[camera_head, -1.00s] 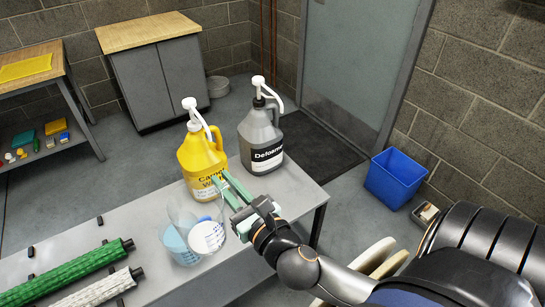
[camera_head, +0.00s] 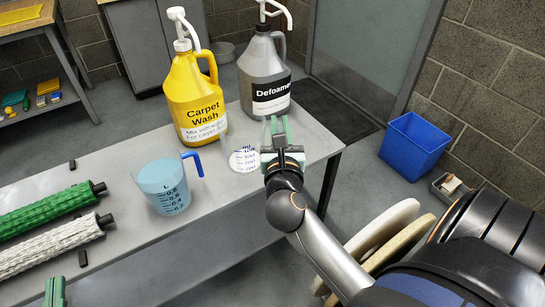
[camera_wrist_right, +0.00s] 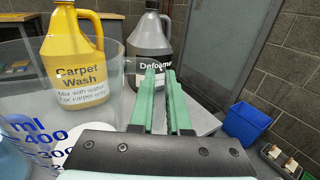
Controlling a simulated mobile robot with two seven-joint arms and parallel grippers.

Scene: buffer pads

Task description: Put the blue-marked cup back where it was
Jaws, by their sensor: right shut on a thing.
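The blue-marked cup (camera_head: 243,159) is clear, with blue numbers on a white round patch. In the head view it stands upright beside the right end of the table, right of the blue-handled jug and in front of the two bottles. My right gripper (camera_head: 277,130) is shut on the cup at its right side, probably on its clear handle. The wrist view shows the green fingers (camera_wrist_right: 165,92) beside the clear wall and the blue marks (camera_wrist_right: 40,140). I cannot tell whether its base touches the table. My left gripper (camera_head: 55,292) shows only its green tip at the bottom left.
The jug (camera_head: 165,188) of blue liquid has black marks and stands left of the cup. The yellow Carpet Wash bottle (camera_head: 195,95) and grey Defoamer bottle (camera_head: 264,75) stand close behind. Green (camera_head: 45,210) and white (camera_head: 50,243) rollers lie left. The table front (camera_head: 190,240) is clear.

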